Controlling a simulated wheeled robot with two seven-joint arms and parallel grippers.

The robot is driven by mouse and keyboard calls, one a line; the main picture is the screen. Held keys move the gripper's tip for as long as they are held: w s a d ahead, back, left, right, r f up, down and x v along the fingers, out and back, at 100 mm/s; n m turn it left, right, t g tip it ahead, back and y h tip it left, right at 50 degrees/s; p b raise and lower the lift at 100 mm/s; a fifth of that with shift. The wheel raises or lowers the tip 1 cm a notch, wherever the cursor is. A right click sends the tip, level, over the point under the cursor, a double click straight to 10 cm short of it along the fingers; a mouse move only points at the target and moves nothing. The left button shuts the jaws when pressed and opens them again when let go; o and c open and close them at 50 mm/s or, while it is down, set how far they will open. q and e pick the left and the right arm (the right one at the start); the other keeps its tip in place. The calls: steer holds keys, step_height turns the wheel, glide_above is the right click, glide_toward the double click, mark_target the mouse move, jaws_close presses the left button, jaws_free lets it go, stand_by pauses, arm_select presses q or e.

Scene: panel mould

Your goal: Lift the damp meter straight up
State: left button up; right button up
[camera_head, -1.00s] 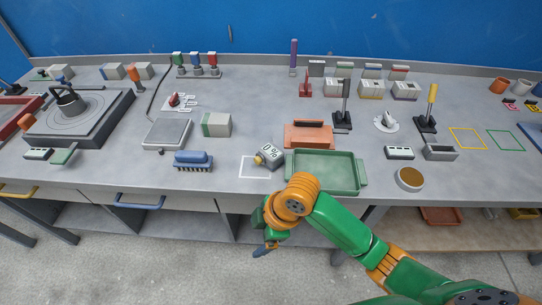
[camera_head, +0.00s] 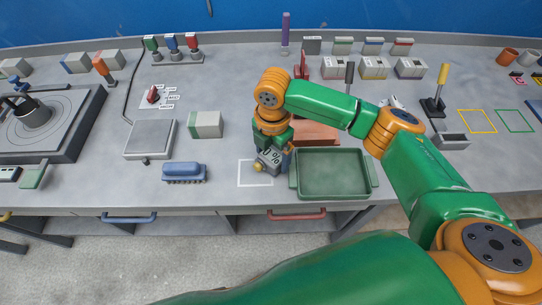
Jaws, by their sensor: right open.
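The damp meter (camera_head: 266,162), a grey body with a % display and a yellowish knob at its lower left, sits at the right side of a white outlined square (camera_head: 248,181) on the bench. My right gripper (camera_head: 270,148) points down right over the meter, with the fingers at its upper part. The fingers are largely hidden by the wrist and the meter, and the jaws are open. My left gripper is not in view.
A green tray (camera_head: 334,173) stands just right of the meter, with an orange-brown block (camera_head: 314,134) behind it. A blue brush (camera_head: 184,172) lies to the left, near a grey-green block (camera_head: 206,125) and a scale (camera_head: 150,139). Bench between brush and square is clear.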

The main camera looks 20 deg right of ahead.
mark_target(272, 155)
step_height(272, 155, down, 2)
steer(key=shift+w+f, duration=0.1)
steer(key=shift+f, duration=0.15)
steer(key=shift+w+f, duration=0.25)
steer(key=shift+w, duration=0.1)
steer(key=shift+s+r, duration=0.15)
steer(key=shift+s, duration=0.05)
steer(key=c, duration=1.3)
steer(key=shift+w, duration=0.15)
jaws_close()
